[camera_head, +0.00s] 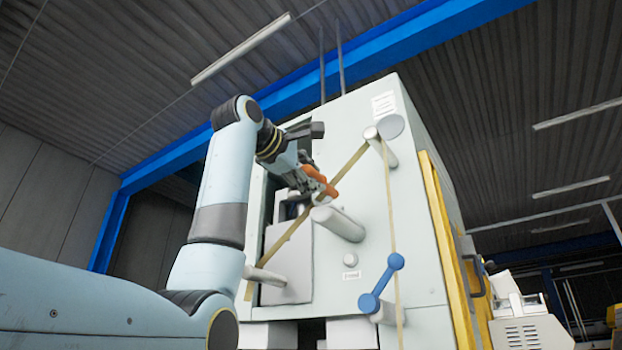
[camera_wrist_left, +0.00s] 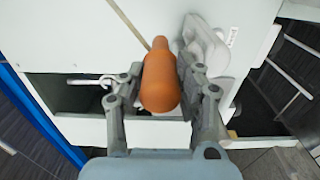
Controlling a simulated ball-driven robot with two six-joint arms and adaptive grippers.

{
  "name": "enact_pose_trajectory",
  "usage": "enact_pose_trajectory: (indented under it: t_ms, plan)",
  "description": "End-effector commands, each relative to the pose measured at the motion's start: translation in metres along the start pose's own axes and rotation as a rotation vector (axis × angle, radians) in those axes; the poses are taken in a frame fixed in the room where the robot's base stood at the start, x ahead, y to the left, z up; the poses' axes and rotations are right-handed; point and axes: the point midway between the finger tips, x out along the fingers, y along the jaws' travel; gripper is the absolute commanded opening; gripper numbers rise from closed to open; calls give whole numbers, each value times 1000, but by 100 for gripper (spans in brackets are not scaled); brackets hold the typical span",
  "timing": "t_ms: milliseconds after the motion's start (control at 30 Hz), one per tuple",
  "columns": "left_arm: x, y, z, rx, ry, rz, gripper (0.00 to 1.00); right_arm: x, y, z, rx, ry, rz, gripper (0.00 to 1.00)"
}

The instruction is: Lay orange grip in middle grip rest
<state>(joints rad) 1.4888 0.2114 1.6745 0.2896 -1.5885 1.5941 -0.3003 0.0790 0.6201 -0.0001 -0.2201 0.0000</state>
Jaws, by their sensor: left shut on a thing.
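The orange grip (camera_head: 320,181) is at the front of the pale case-packer machine, beside a tan band. It also shows in the left wrist view (camera_wrist_left: 160,82), upright in the picture with its rounded, thicker end towards me. My left gripper (camera_head: 306,186) is shut on it, with one finger on each side in the wrist view (camera_wrist_left: 160,88). A pale grey, rounded fitting (camera_wrist_left: 207,48) lies just right of the grip in the wrist view. I cannot tell whether it is a grip rest or whether the grip touches it. I cannot pick out the middle grip rest. My right gripper is out of view.
The machine front (camera_head: 420,215) carries a thick pale roller (camera_head: 338,222) just below the grip, an upper roller (camera_head: 383,150) and a lower left one (camera_head: 265,276). A blue crank (camera_head: 381,283) sits lower right. A recessed opening (camera_wrist_left: 75,95) shows left of the gripper.

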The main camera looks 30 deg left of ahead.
Motion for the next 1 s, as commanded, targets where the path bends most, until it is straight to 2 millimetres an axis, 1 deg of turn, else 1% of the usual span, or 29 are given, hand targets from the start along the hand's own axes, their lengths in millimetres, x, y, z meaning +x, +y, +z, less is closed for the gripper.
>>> enact_pose_trajectory:
  t_ms: [200,1000]
  plan:
    - [-19,-1,0,0,1,3,0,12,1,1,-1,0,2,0]
    - [-89,-1,0,0,1,4,0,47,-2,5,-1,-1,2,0]
